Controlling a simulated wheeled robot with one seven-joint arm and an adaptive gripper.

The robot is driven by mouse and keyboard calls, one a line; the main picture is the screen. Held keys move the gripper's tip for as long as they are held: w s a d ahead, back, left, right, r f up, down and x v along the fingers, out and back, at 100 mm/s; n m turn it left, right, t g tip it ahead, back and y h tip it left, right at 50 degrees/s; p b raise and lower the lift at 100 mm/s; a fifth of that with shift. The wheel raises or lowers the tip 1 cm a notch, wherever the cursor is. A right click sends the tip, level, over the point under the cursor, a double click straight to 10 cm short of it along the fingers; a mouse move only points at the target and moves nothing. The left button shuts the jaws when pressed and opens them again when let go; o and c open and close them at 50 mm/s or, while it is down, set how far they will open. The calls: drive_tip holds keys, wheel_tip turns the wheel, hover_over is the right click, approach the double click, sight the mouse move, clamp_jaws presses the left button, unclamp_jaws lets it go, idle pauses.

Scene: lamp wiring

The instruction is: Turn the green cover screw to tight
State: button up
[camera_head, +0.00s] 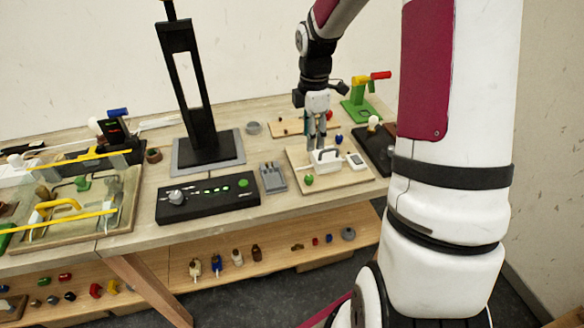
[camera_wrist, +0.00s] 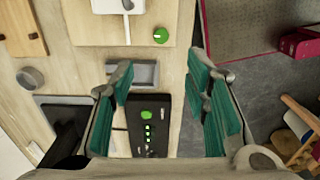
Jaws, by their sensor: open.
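The green cover screw (camera_head: 308,180) is a small round green knob at the near left corner of a wooden board (camera_head: 351,182). In the wrist view the green screw (camera_wrist: 161,35) shows a pale mark on its top and lies beyond the fingertips. A white cover with a handle (camera_head: 326,160) sits on the same board, beside the screw. My gripper (camera_head: 316,143) points down near the back of the white cover. The wrist view shows my gripper (camera_wrist: 161,75) open, with green pads spread apart and nothing between them. It is apart from the screw.
A black control box (camera_head: 208,198) with a green button, a grey tray (camera_head: 272,178) and a black stand (camera_head: 208,150) are left of the board. A blue knob (camera_head: 339,140) and a white meter (camera_head: 356,160) are close by. A green clamp (camera_head: 361,108) stands behind.

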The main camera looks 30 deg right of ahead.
sight(309, 177)
wheel_tip(309, 177, down, 15)
drive_tip(key=shift+r+p, duration=0.15)
drive_tip(key=shift+p, duration=0.4)
drive_tip(key=shift+c, duration=0.3)
clamp_jaws()
